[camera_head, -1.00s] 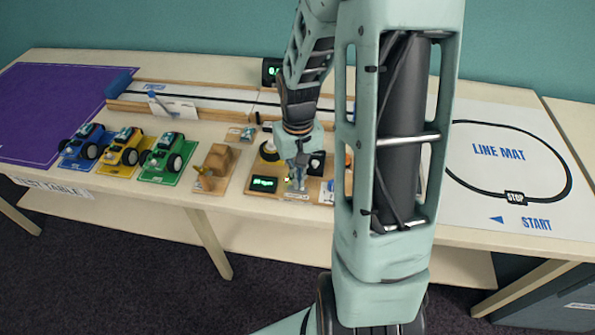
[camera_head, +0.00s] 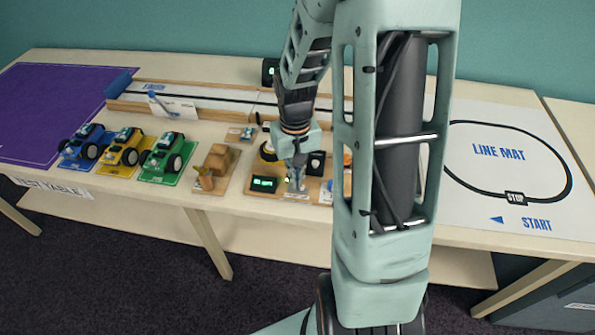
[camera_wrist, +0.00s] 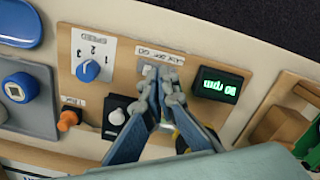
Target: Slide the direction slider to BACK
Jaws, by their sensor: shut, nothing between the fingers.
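The direction slider (camera_wrist: 147,72) is a small pale piece on a brown wooden control board (camera_wrist: 112,62) in the wrist view, beside a white label with dark lettering (camera_wrist: 160,54). My gripper (camera_wrist: 161,73) is shut and empty, its fingertips down at the slider and covering part of it. I cannot tell whether they touch it or at which end it stands. In the head view my gripper (camera_head: 296,187) is low over the board, right of a lit green display (camera_head: 265,184), and hides the slider.
An orange knob (camera_wrist: 68,119) is nearby. Three toy cars, green (camera_head: 167,153) nearest, stand left of a wooden block piece (camera_head: 217,163). The line mat (camera_head: 500,185) lies right.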

